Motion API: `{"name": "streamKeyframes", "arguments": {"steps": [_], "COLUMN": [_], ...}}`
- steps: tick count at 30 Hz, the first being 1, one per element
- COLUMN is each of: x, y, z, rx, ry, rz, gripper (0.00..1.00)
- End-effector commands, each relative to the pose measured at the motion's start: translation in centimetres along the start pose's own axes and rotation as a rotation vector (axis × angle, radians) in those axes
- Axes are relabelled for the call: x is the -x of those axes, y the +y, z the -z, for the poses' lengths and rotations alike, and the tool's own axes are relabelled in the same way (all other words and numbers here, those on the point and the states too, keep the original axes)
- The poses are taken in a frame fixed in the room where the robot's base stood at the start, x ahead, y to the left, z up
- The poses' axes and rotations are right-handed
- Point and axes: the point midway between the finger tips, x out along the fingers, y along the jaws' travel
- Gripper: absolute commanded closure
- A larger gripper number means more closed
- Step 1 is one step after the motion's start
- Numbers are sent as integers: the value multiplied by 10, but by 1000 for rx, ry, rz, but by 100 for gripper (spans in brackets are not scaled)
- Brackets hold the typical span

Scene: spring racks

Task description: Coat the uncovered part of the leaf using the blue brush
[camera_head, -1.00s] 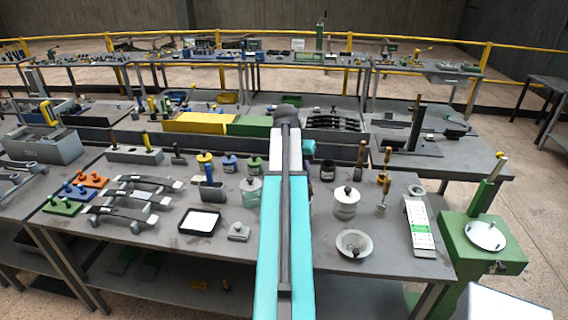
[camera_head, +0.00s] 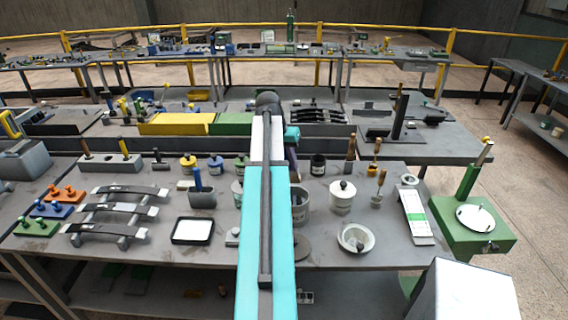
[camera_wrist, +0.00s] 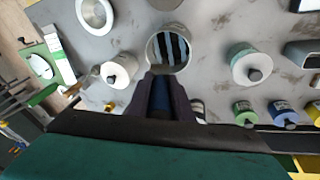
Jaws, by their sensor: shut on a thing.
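My gripper (camera_wrist: 162,80) is shut on a dark blue handle (camera_wrist: 161,96), which I take as the blue brush. Its tip end points toward the open mouth of a grey pot (camera_wrist: 152,50); whether it is inside or above cannot be told. The same pot (camera_head: 300,210) stands partly behind my arm in the head view, where my gripper is hidden. Several dark leaves with pale ends lie on a rack at the left, among them a front leaf (camera_head: 105,229) and a middle leaf (camera_head: 118,209). Which part is uncovered is too small to tell.
A white lidded jar (camera_head: 342,197), a bowl (camera_head: 355,238) and a scale-like strip (camera_head: 417,214) stand right of the pot. A black-rimmed white tray (camera_head: 192,231) and a grey holder with a blue handle (camera_head: 198,182) stand to the left. Yellow, blue and green jars are behind.

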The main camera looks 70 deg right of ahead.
Motion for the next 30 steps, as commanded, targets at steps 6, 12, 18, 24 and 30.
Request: {"name": "streamKeyframes", "arguments": {"steps": [6,12,18,24,30], "x": [0,-4,-12,-24,-36], "y": [-2,-4,-6,-8,-11], "z": [-1,-3,-5,-8,-10], "rx": [4,5,6,6,7], "ry": [1,1,1,0,1], "rz": [1,1,1,1,2], "gripper": [100,100,100,100,100]}}
